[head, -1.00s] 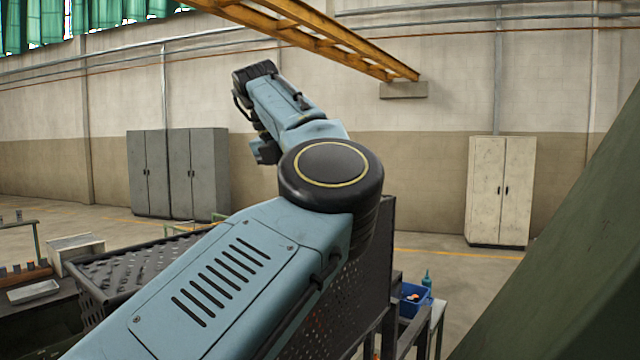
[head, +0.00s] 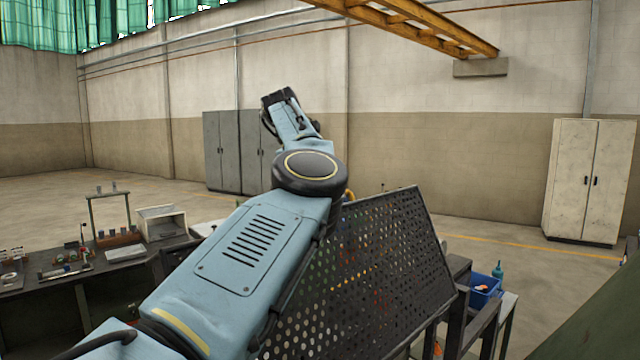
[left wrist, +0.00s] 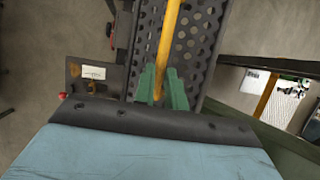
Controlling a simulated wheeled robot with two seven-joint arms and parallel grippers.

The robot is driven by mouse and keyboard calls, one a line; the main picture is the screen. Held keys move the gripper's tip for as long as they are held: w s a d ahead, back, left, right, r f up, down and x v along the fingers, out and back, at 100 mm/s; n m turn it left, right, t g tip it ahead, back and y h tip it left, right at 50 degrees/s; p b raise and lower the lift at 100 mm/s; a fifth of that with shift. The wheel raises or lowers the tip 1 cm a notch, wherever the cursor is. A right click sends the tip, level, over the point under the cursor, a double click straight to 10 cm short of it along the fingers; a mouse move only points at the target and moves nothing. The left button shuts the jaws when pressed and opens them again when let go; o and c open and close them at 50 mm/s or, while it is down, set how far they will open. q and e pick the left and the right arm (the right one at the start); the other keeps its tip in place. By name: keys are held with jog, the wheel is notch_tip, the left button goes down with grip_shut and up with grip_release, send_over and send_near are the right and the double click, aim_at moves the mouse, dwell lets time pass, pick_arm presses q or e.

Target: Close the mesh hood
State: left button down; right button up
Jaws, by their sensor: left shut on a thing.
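The mesh hood (head: 385,265) is a dark perforated metal panel, standing tilted in the middle of the head view, partly behind my left arm. Its perforated metal also shows in the left wrist view (left wrist: 190,50). A yellow handle bar (left wrist: 168,45) runs along it there; a bit of yellow shows beside my arm in the head view (head: 349,194). My left gripper (left wrist: 162,88) has green fingers on either side of the bar and is shut on it. The fingers are hidden in the head view. My right gripper is in neither view.
A dark workbench (head: 60,280) with small parts and a white box (head: 162,222) stands at left. A small stand with a blue bin (head: 484,290) and a bottle is right of the hood. A dark green sloping surface (head: 590,335) fills the lower right corner. Cabinets line the far wall.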

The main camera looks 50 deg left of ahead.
pick_arm(q)
jog(key=c, duration=1.5)
grip_release()
jog(key=shift+o, duration=0.2)
